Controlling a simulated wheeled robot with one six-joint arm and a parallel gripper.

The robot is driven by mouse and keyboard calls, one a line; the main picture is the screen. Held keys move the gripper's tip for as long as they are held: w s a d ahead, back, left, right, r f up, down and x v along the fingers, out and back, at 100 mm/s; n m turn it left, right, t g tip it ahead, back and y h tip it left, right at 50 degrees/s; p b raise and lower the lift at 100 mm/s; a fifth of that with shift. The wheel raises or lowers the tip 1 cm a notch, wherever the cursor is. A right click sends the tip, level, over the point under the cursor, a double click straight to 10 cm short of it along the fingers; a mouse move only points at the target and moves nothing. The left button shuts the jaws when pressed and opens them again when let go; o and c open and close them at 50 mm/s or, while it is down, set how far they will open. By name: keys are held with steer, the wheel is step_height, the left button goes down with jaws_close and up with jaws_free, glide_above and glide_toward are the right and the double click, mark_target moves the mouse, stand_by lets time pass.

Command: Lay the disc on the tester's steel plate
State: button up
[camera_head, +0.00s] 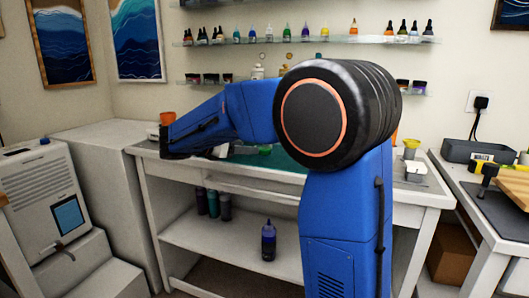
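I cannot make out the disc in the head view. A small pale device (415,171) with a grey top stands at the right end of the white workbench (400,189); I cannot tell whether it is the tester or whether it bears a steel plate. My blue arm and its large black joint cover the middle of the bench. The arm reaches left and ends low over the bench's left part. My gripper's fingers do not show, so what they hold is hidden.
A dark blue bottle (268,241) and several dark bottles stand on the lower shelf. A grey machine with a screen (68,217) is at left. A side table at right holds a black power box (470,151).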

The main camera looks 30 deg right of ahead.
mark_target(263, 148)
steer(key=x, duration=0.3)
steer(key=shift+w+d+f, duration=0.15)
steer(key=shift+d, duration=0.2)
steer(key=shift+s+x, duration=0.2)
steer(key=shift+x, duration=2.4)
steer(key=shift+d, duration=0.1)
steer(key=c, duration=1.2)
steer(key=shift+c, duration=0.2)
